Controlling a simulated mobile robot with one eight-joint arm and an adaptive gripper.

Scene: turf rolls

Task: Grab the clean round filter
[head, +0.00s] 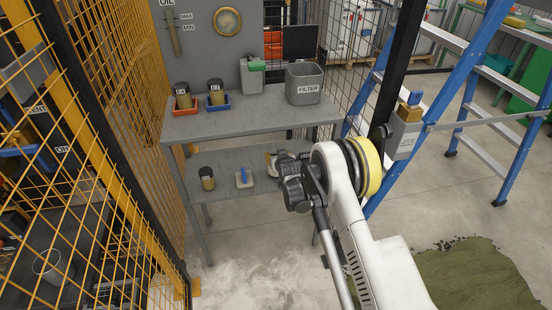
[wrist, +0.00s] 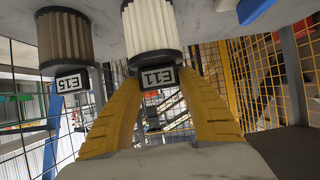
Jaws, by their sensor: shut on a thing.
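In the wrist view a round filter with clean, cream pleats (wrist: 150,25) has a dark end band and a label that looks like E11. The yellow fingers of my gripper (wrist: 158,78) are shut on its dark end, one on each side of the label. The filter is against the pale shelf surface, and I cannot tell whether it is lifted. A browner pleated filter (wrist: 65,38), labelled like E15, is beside it on the left, apart from the fingers. In the head view my arm mostly hides the gripper and the held filter at the lower shelf.
In the head view the lower shelf (head: 222,157) also holds another filter (head: 207,180) and a blue-handled tool (head: 244,176). On the top are filters in a red tray (head: 185,104) and a blue tray (head: 218,106), and a FILTER bin (head: 305,97). A blue ladder (head: 468,85) stands right.

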